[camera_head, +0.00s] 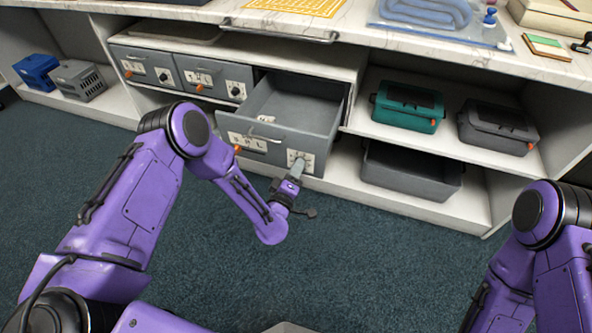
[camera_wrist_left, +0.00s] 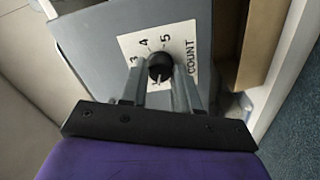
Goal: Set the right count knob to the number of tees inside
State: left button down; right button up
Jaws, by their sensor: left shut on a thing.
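The right-hand grey drawer (camera_head: 295,105) is pulled open. A small white item (camera_head: 266,118) lies inside; I cannot tell whether it is a tee. Its front carries an S M L label (camera_head: 248,141) with an orange pointer and a white count plate (camera_head: 306,158). In the left wrist view the black count knob (camera_wrist_left: 160,67) sits on the plate marked COUNT (camera_wrist_left: 190,56); 3, 4 and 5 show, and lower digits are partly hidden. Its pale mark points down in the picture. My left gripper (camera_head: 296,171) is shut on the knob. My right gripper is out of view.
Two shut drawers (camera_head: 145,67) (camera_head: 215,77) with labels and knobs are to the left. A teal box (camera_head: 408,106) and a dark grey box (camera_head: 497,127) stand on the right shelf, above a grey bin (camera_head: 410,171).

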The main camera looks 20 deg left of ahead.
pick_arm(q)
jog(key=c, duration=0.8)
grip_release()
jog(key=s, duration=1)
jog(key=shift+s+a+p, duration=0.15)
jog(key=shift+s+p, duration=0.15)
jog(key=shift+p, duration=0.1)
